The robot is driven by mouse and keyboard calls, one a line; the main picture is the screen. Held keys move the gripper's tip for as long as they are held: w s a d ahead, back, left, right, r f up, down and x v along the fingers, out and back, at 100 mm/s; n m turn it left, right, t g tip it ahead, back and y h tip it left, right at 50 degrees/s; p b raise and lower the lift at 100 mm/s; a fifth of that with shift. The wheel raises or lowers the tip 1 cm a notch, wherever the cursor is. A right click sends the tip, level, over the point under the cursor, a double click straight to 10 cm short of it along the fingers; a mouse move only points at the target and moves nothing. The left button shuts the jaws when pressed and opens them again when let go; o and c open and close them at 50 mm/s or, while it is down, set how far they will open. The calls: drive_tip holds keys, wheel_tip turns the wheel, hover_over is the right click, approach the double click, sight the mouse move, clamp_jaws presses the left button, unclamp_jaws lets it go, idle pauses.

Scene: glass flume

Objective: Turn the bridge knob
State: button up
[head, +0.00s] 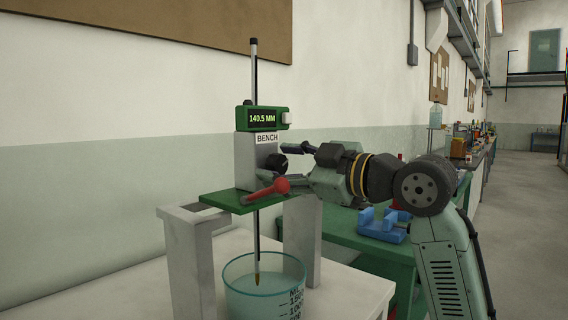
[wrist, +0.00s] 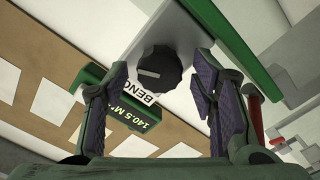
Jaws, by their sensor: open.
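The bridge knob (wrist: 160,73) is a dark, ribbed round knob with a pale pointer line, on the grey side face of the gauge body (head: 250,158). In the head view the knob (head: 280,162) is partly behind my gripper's fingers. My gripper (head: 277,164) comes in from the right. In the wrist view its two padded fingers (wrist: 163,92) are open, one to each side of the knob. I cannot tell whether they touch it. The green display (head: 263,118) on the gauge reads 140.5 MM.
A red-handled lever (head: 270,190) sits on the green bridge plate (head: 222,200), close below my gripper. A thin rod runs down into a beaker (head: 265,285) of liquid. A blue fixture (head: 384,224) stands on the green bench to the right. The wall is close behind.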

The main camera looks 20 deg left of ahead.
drive_tip(key=shift+c, duration=0.4)
drive_tip(key=c, duration=1.1)
drive_tip(key=shift+o, duration=0.2)
drive_tip(key=shift+r+m+p, duration=0.15)
drive_tip(key=shift+m+p, duration=0.4)
drive_tip(key=shift+m, duration=0.45)
drive_tip(key=shift+d+m+p, duration=0.1)
drive_tip(key=shift+m+p, duration=0.3)
drive_tip(key=shift+m, duration=1)
drive_tip(key=o, duration=1.1)
drive_tip(key=shift+o, duration=0.2)
drive_tip(key=v, duration=1.2)
